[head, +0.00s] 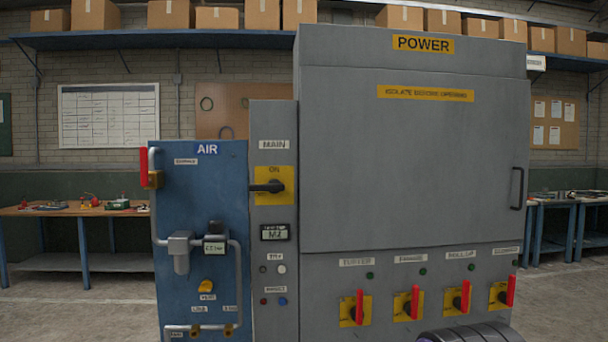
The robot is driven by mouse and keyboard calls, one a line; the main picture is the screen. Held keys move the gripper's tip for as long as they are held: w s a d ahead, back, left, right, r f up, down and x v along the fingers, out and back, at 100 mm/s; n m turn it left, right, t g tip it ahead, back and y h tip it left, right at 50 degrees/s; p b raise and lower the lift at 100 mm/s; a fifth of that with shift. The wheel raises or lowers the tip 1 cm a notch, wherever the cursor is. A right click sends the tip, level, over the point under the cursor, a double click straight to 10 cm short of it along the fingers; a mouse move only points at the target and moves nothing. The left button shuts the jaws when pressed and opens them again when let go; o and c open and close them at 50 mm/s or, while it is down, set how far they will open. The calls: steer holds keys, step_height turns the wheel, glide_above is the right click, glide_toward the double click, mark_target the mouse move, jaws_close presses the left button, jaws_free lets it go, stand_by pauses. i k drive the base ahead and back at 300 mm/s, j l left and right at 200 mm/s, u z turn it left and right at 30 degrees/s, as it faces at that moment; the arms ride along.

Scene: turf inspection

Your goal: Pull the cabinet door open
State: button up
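The grey power cabinet (318,160) stands in front of me, with a yellow POWER label at the top. Its large door (415,170) is shut and carries a yellow "isolate before opening" label. A dark vertical bar handle (517,188) sits at the door's right edge. A black rotary main switch (268,187) on a yellow plate is left of the door, its lever horizontal beside the word ON. My gripper's fingers are not in view; a rounded grey, ribbed part, probably of my arm, shows at the bottom edge, below the door.
Several red-handled switches (359,307) line the panel below the door, handles upright. A blue AIR panel (202,255) with pipes and a red lever adjoins on the left. Workbenches (80,211) stand behind on both sides. Floor shows at far left and right.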

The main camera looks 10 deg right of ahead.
mark_target(389, 158)
steer(key=i+l+z, duration=0.35)
steer(key=l, duration=0.35)
steer(key=i+l+z, duration=0.4)
steer(key=i+l, duration=0.15)
